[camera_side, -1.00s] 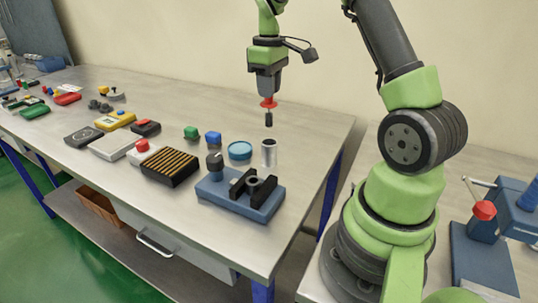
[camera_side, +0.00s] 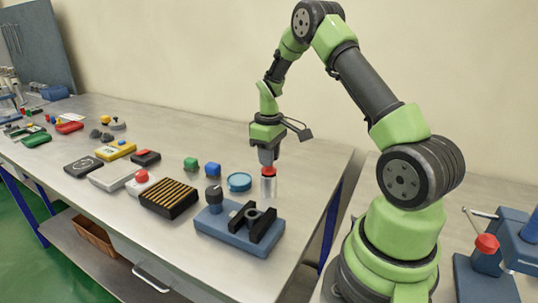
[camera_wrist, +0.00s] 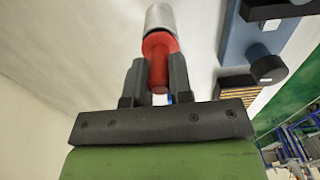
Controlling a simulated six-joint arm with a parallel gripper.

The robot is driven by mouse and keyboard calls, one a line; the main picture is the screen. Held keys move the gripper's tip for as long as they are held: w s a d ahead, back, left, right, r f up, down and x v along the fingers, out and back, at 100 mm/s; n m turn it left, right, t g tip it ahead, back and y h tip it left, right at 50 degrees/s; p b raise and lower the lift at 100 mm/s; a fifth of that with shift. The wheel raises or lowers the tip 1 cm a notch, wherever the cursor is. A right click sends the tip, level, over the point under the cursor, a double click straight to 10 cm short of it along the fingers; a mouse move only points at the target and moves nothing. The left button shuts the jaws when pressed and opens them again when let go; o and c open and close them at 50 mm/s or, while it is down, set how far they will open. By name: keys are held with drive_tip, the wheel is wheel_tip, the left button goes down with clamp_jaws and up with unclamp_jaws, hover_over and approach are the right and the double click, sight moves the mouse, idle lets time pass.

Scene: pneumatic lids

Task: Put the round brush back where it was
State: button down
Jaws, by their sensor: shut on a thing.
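My gripper (camera_side: 268,165) is low over the bench, directly above the silver cylindrical holder (camera_side: 269,187). It is shut on the red handle of the round brush (camera_side: 268,171). In the wrist view the red brush handle (camera_wrist: 160,62) sits between the two dark fingers (camera_wrist: 158,80), and its far end meets the silver holder (camera_wrist: 160,17). The dark brush head does not show in either view now; it appears to be inside the holder. The brush looks upright in the side view. I cannot tell whether it is fully seated.
A blue fixture (camera_side: 238,233) with black jaws stands in front of the holder. A black slotted box (camera_side: 169,198) is farther left. The bench's right edge is close.

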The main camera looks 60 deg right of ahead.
drive_tip(key=shift+f, duration=0.3)
drive_tip(key=shift+f, duration=0.15)
drive_tip(key=c, duration=1)
unclamp_jaws()
